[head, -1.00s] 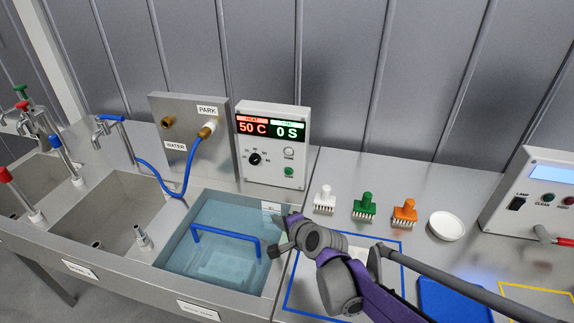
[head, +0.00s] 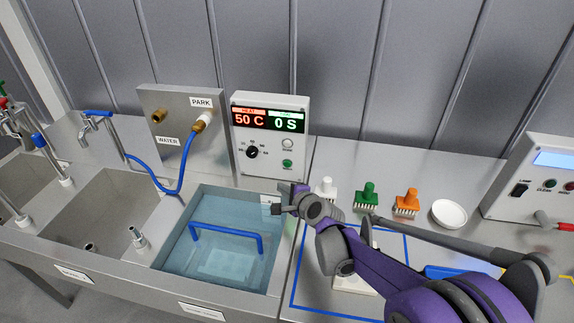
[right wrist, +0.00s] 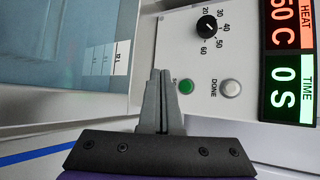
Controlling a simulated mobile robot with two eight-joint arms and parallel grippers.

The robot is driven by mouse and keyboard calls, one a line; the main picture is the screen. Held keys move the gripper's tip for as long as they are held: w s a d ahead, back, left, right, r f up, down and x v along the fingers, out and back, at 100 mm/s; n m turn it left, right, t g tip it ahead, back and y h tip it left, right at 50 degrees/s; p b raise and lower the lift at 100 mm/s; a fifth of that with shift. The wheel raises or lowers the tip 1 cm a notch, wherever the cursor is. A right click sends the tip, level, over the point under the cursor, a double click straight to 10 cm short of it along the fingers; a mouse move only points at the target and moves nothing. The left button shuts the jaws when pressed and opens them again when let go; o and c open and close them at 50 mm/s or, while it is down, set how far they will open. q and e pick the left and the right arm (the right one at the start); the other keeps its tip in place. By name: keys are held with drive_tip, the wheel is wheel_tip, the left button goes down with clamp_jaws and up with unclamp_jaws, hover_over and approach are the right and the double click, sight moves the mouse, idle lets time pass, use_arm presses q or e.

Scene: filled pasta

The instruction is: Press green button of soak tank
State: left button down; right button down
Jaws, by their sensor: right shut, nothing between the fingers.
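The soak tank (head: 186,283) is a steel basin of blue water with a blue handle bar (head: 226,232) in it. Its control box (head: 303,106) stands behind it, reading 50 C and 0 S. The green button (head: 287,163) is low on the box's right side, under a white button (head: 288,144). In the right wrist view the green button (right wrist: 186,86) is just beyond and right of my fingertips. My right gripper (head: 277,210) is shut and empty, in front of the box near the tank's back right corner. Contact with the button is not visible. My left gripper is out of view.
White (head: 326,189), green (head: 367,195) and orange (head: 406,202) brushes and a white dish (head: 449,214) stand on the counter to the right. A blue hose (head: 174,186) runs at the left. A lamp box (head: 533,182) stands far right.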

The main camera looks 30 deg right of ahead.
drive_tip(key=shift+w+d, duration=1.1)
drive_tip(key=shift+w, duration=0.35)
drive_tip(key=shift+w+d, duration=1.1)
drive_tip(key=shift+w, duration=0.3)
drive_tip(key=shift+w, duration=0.1)
drive_tip(key=shift+w+d, duration=0.25)
drive_tip(key=shift+w+d, duration=0.2)
drive_tip(key=shift+w, duration=0.1)
idle(0.7)
drive_tip(key=shift+s, duration=0.1)
drive_tip(key=shift+s+a, duration=0.5)
drive_tip(key=shift+s, duration=0.1)
drive_tip(key=shift+s+a, duration=0.75)
drive_tip(key=shift+s, duration=0.25)
drive_tip(key=shift+s+a, duration=0.75)
drive_tip(key=shift+s, duration=0.25)
